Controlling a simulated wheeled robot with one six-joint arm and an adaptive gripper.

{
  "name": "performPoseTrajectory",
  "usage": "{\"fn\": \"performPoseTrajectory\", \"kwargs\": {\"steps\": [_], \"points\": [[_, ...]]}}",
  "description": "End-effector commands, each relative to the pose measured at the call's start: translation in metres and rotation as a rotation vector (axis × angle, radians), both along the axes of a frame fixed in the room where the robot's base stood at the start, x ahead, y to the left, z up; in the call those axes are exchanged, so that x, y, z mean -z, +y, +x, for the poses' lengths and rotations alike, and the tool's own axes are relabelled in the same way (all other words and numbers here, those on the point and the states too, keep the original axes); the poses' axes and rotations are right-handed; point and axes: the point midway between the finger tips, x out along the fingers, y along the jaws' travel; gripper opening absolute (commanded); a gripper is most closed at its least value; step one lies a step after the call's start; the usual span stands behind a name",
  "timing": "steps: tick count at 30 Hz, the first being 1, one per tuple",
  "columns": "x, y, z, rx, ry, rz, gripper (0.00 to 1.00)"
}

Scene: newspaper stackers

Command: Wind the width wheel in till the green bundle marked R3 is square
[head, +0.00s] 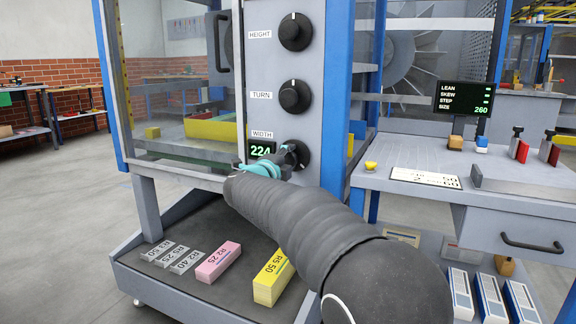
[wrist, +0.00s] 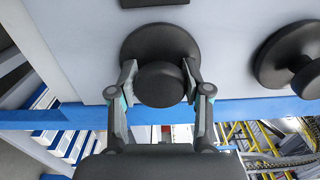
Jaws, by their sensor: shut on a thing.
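The width wheel (head: 299,154) is a black knob at the bottom of the grey panel, under the label WIDTH. The green display (head: 261,150) beside it reads 224. My gripper (head: 284,160) is at the wheel, partly hidden by my arm. In the wrist view its two fingers (wrist: 160,88) are shut on the hub of the width wheel (wrist: 160,42), one on each side. Behind the machine's glass, a strip of green (head: 229,117) shows above yellow and red pieces. I cannot read an R3 mark or tell whether the bundle is square.
The height knob (head: 295,32) and turn knob (head: 294,96) sit above the wheel. A pink block (head: 218,262) and a yellow block (head: 273,278) lie on the lower shelf. A screen (head: 463,100) at right lists LEAN, SKEW, STEP and SIZE 260, above a grey bench.

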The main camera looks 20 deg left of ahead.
Motion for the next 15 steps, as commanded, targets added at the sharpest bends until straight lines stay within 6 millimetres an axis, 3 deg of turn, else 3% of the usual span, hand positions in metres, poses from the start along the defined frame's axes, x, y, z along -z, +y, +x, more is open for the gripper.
{"fn": "performPoseTrajectory", "kwargs": {"steps": [15], "points": [[0.001,0.0002,0.0,0.0,-0.01,0.149,0.14]]}}
